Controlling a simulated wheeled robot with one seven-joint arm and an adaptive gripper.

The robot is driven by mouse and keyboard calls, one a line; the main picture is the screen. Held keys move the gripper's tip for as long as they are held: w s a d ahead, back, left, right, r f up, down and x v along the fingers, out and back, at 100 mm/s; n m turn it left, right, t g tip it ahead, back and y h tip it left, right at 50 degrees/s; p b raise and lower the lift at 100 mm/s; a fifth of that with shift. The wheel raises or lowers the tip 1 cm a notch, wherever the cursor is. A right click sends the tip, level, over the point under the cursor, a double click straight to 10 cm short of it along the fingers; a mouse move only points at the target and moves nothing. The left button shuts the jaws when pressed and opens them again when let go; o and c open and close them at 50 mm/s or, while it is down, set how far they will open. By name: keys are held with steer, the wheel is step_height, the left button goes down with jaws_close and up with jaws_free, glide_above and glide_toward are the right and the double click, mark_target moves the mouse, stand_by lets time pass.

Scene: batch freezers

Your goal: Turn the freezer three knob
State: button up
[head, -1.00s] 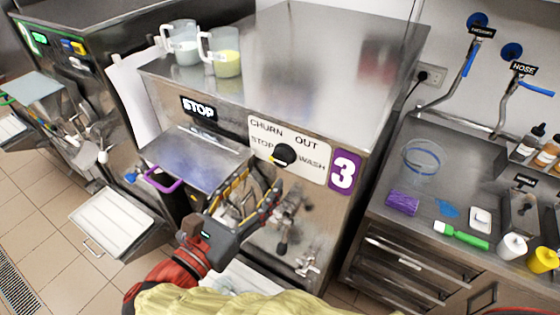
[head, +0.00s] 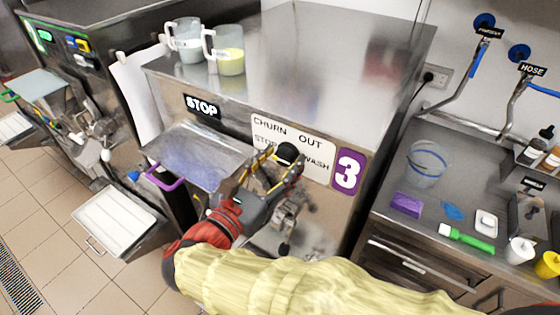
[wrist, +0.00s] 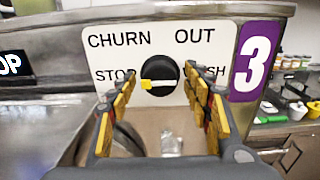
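The freezer three knob (head: 287,151) is round and black, set on a white label plate (head: 262,122) marked CHURN, OUT, STOP and WASH, beside a purple 3 sign (head: 347,171). In the wrist view the knob (wrist: 160,72) has a pale bar with a yellow end pointing left, toward STOP. My gripper (head: 281,165) is at the knob's front, and in the wrist view its yellow-padded fingers (wrist: 162,92) are open, one on each side of the knob. Whether they touch it I cannot tell. The fingers hide part of STOP and WASH.
A dispensing spout (head: 290,212) sits below my gripper. A tray with a purple handle (head: 165,180) juts out at left. Two jugs (head: 228,62) stand on the freezer top. A steel counter (head: 395,185) with small items is at right.

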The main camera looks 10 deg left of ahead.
steer(key=c, duration=1)
steer(key=shift+m, duration=0.3)
steer(key=m+b, duration=0.4)
steer(key=m, duration=0.2)
steer(key=shift+f, duration=0.2)
steer(key=m+b, duration=0.4)
steer(key=m, duration=0.1)
steer(key=shift+r, duration=0.1)
steer(key=shift+m+b, duration=0.3)
steer(key=o, duration=1.2)
steer(key=shift+c, duration=0.2)
steer(key=shift+r, duration=0.1)
